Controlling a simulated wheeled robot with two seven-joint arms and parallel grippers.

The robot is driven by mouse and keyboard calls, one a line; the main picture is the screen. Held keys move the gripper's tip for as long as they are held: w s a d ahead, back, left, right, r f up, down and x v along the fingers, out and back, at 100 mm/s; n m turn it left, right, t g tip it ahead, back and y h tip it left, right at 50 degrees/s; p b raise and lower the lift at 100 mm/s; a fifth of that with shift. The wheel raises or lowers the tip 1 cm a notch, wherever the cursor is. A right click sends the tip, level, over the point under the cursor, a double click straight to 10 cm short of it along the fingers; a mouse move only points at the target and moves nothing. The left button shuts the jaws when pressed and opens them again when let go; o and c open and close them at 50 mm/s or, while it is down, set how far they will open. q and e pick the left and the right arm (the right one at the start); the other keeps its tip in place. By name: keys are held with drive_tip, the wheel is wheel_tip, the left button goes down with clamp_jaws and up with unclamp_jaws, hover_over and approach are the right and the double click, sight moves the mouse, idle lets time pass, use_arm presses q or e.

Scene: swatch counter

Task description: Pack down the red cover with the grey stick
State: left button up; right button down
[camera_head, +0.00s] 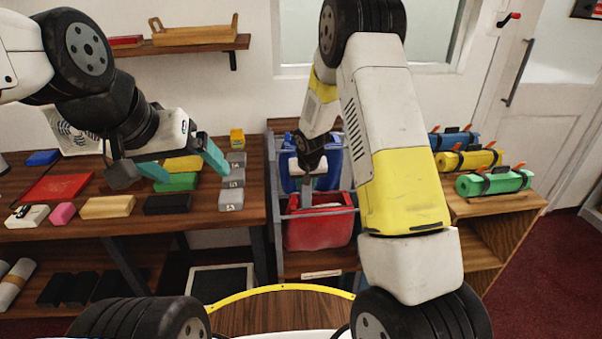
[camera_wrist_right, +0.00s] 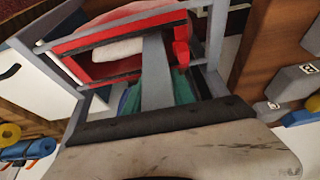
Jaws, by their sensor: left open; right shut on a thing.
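The red cover (camera_head: 318,228) hangs in a grey frame at the middle, with a pale piece near its top. In the right wrist view the red cover (camera_wrist_right: 120,42) shows a red rim around a dark opening with a white piece in it. My right gripper (camera_head: 309,172) is shut on the grey stick (camera_wrist_right: 157,75), which reaches toward the red rim. I cannot tell whether the stick's end touches the cover. My left gripper (camera_head: 195,176) is open and empty above the left table, its teal fingers spread over the blocks.
A blue bin (camera_head: 328,165) sits behind the red cover in the grey frame (camera_head: 278,205). The left table holds a red sheet (camera_head: 58,187), wooden and black blocks, and grey blocks (camera_head: 231,200). Rolled mats (camera_head: 495,182) lie on the right shelf.

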drive_tip(key=shift+r, duration=5.6)
